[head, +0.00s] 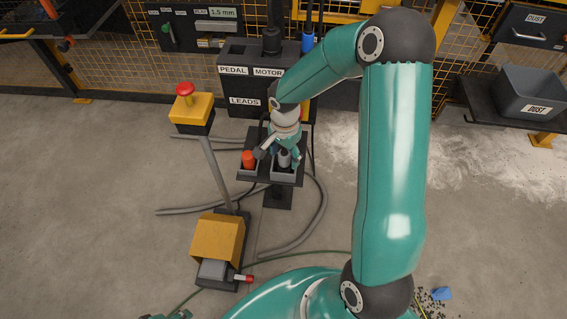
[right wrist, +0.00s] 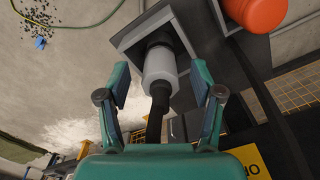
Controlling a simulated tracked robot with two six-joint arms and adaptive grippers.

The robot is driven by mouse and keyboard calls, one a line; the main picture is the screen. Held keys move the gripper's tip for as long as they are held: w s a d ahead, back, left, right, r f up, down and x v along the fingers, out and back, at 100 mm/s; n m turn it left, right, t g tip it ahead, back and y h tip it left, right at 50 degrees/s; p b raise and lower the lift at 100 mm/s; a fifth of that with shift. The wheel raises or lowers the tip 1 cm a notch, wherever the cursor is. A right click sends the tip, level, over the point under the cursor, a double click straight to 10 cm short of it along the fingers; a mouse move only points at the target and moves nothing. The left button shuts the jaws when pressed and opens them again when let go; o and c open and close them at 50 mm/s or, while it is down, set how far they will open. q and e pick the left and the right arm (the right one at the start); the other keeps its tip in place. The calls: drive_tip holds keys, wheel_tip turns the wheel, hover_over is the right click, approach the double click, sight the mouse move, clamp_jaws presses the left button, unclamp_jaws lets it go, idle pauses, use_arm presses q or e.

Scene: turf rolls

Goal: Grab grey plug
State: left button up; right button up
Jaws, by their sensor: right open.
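The grey plug (head: 285,158) stands in the right compartment of a dark two-part holder on a stand in the head view. In the right wrist view the plug (right wrist: 159,66) is a pale grey cylinder with a black cable running toward my gripper. My right gripper (head: 283,153) is over the holder. In the right wrist view my right gripper (right wrist: 160,76) is open, with one finger on each side of the plug and cable and visible gaps to both. A small teal part at the bottom left edge of the head view looks like my left gripper (head: 168,316), mostly cut off.
An orange-red plug (head: 248,159) stands in the left compartment, and it also shows in the right wrist view (right wrist: 256,12). A yellow emergency-stop box (head: 192,108) and a yellow pedal (head: 217,238) stand left. A dark labelled cabinet (head: 240,85) is behind. Hoses lie on the floor.

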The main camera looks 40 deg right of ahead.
drive_tip(key=shift+f, duration=0.25)
clamp_jaws()
drive_tip(key=shift+r, duration=0.15)
